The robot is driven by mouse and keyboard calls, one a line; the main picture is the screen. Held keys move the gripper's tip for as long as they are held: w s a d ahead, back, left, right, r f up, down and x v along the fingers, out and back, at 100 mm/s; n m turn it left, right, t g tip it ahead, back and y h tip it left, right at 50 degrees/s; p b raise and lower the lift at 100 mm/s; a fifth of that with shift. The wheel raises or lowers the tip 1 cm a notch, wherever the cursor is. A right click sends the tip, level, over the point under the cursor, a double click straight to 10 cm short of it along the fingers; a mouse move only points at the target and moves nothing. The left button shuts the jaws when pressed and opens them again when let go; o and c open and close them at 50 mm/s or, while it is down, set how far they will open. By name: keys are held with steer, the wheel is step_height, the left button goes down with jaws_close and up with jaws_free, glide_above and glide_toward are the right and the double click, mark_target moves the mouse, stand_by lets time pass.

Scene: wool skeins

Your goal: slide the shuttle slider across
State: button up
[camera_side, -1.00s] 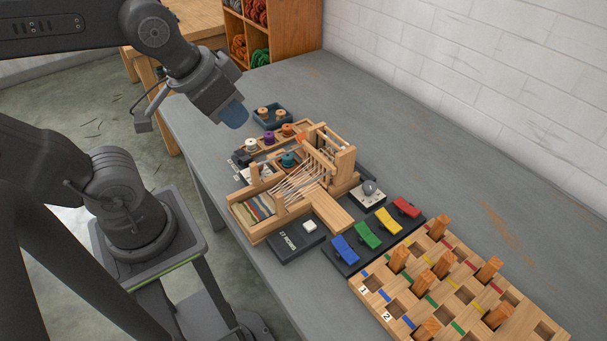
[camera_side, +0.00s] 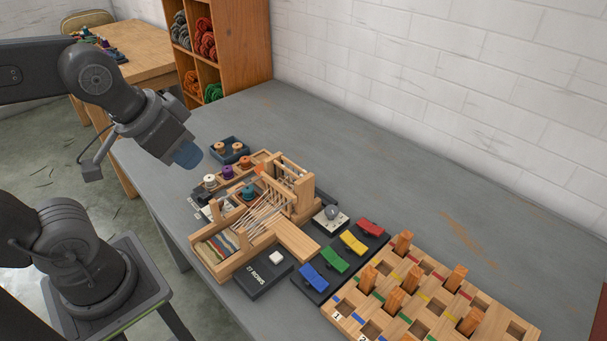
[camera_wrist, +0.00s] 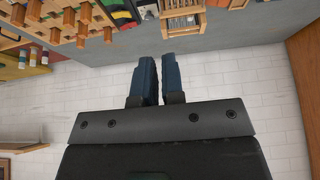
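The wooden loom (camera_side: 285,240) stands on the grey table, with pale warp threads (camera_side: 262,218) and a striped woven piece (camera_side: 217,245) at its front left. A teal spool (camera_side: 249,192) sits at the loom's back left beside the threads. I cannot tell for sure which part is the shuttle slider. My gripper (camera_side: 187,155) hangs above the table, left of the loom and apart from it. In the wrist view, its two blue fingers (camera_wrist: 159,80) stand a narrow gap apart with nothing between them.
White, purple and orange spools (camera_side: 227,172) line a rack behind the loom. A dark tray (camera_side: 230,150) lies farther back. A dark counter box (camera_side: 266,272), coloured pedals (camera_side: 334,260) and a pegboard (camera_side: 440,310) stand to the front and right. The back right table is clear.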

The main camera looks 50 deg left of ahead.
steer(key=o, duration=0.4)
steer(key=w+n, duration=0.1)
steer(key=w, duration=0.2)
steer(key=w+a+r+n+g, duration=0.1)
steer(key=w+n, duration=0.1)
steer(key=w+r+n, duration=0.1)
steer(key=w, duration=0.2)
steer(key=shift+w+a, duration=0.15)
steer(key=shift+w, duration=0.2)
steer(key=shift+o, duration=0.2)
steer(key=w+a+f+n+g, duration=0.2)
steer(key=w+f+n, duration=0.25)
steer(key=w, duration=0.45)
steer(key=w+a+f+n+g, duration=0.1)
steer(key=w+a+f+n, duration=0.3)
steer(key=w, duration=0.5)
steer(key=w+f+n, duration=0.1)
steer(key=w+f, duration=0.1)
steer(key=f, duration=0.5)
steer(key=w+a+f+n+g, duration=0.1)
steer(key=w+f+n, duration=0.1)
steer(key=f, duration=0.6)
steer(key=w+f+n, duration=0.2)
steer(key=f, duration=0.6)
steer(key=shift+w+a+f+n+g, duration=0.25)
steer(key=shift+w+a+g, duration=0.05)
steer(key=shift+c, duration=0.5)
jaws_close()
